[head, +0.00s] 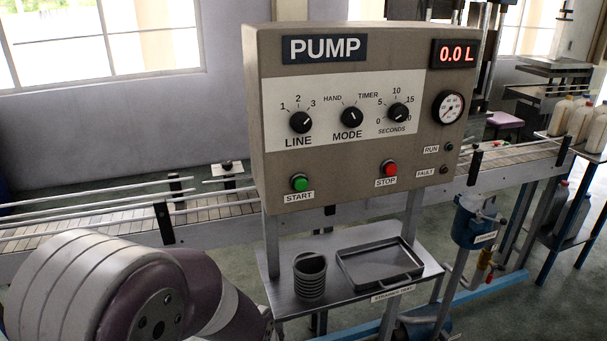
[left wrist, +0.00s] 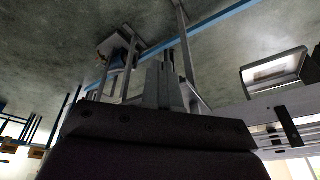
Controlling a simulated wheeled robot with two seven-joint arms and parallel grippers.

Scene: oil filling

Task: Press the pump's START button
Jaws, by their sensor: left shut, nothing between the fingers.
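The pump panel (head: 350,75) is a brown box with a "PUMP" sign and a display reading 0.0 L. The green START button (head: 300,182) is at its lower left, above its START label. The red STOP button (head: 389,168) is to its right. My left arm is at the lower left of the head view, its gripper out of sight there. In the left wrist view my left gripper (left wrist: 163,72) is shut and empty, apart from anything, with floor and metal stand legs beyond. The START button is not recognisable in that view. My right gripper is in neither view.
A shelf below the panel holds a dark ribbed cup (head: 310,277) and a grey tray (head: 380,266). A railed conveyor (head: 90,219) runs behind the panel. LINE, MODE and SECONDS knobs (head: 351,118) sit above the buttons. Bottles (head: 582,120) stand at the far right.

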